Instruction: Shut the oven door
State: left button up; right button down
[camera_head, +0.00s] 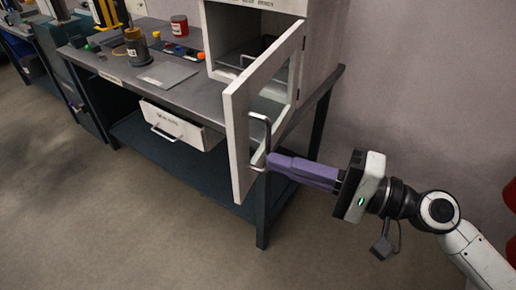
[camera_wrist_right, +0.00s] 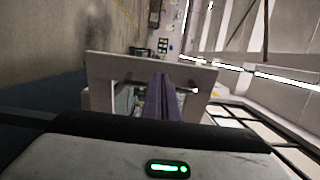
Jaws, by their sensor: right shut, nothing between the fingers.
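The white oven (camera_head: 325,40) stands at the right end of the workbench, and its interior shows. Its framed door (camera_head: 240,140) stands open, swung out past the bench's front edge. The door has a metal bar handle (camera_head: 266,128) on its outer face. My right gripper (camera_head: 270,160) has purple fingers, shut and empty. Its tips are at the lower end of the handle; I cannot tell whether they touch it. In the right wrist view the purple fingers (camera_wrist_right: 161,95) point at the white door (camera_wrist_right: 105,70). My left gripper is not in view.
The workbench (camera_head: 215,105) holds a brown jar (camera_head: 137,48), a red can (camera_head: 179,26) and a flat grey plate (camera_head: 168,75). A white drawer (camera_head: 175,125) sticks out below the bench top. The floor in front is clear. A wall stands at the right.

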aim_at(240, 151)
jog(key=shift+p+x, duration=0.6)
jog(key=shift+x, duration=2)
